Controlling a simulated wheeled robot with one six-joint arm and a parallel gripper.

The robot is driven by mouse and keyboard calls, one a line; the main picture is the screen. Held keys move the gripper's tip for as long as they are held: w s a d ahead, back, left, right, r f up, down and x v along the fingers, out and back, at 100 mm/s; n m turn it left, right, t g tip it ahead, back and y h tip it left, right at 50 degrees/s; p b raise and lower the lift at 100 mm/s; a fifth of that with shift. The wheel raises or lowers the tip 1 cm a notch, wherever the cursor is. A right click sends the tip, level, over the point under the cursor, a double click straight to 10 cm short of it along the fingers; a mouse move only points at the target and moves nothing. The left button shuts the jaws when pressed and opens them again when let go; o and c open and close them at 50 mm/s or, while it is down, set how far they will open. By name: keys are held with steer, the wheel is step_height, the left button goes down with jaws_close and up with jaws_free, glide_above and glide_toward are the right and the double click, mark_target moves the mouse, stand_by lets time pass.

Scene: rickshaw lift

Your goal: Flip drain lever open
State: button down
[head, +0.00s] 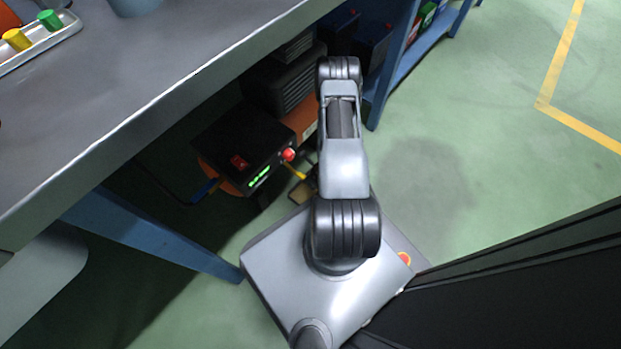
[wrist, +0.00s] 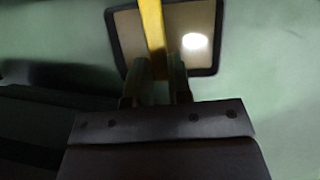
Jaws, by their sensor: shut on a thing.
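The yellow drain lever (head: 295,171) sticks out from the front of a black unit (head: 243,146) under the workbench. In the wrist view the lever (wrist: 152,24) runs down from the top edge to between my fingers. My gripper (wrist: 157,72) is shut on the lever's near end. In the head view my arm hides most of the gripper. A shallow tan tray with a dark rim (wrist: 124,38) lies beyond the lever in the wrist view, with a bright round spot on it.
The unit has a red switch, green lights and a red knob (head: 289,154). The grey workbench (head: 130,85) overhangs it, with a blue leg (head: 165,236) at the left. Blue shelving (head: 425,55) stands behind. Green floor (head: 470,130) is open on the right.

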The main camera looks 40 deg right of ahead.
steer(key=shift+a+m, duration=0.2)
steer(key=shift+m, duration=0.1)
stand_by(0.4)
steer(key=c, duration=1)
jaws_free()
steer(key=shift+c, duration=0.2)
steer(key=shift+r, duration=0.15)
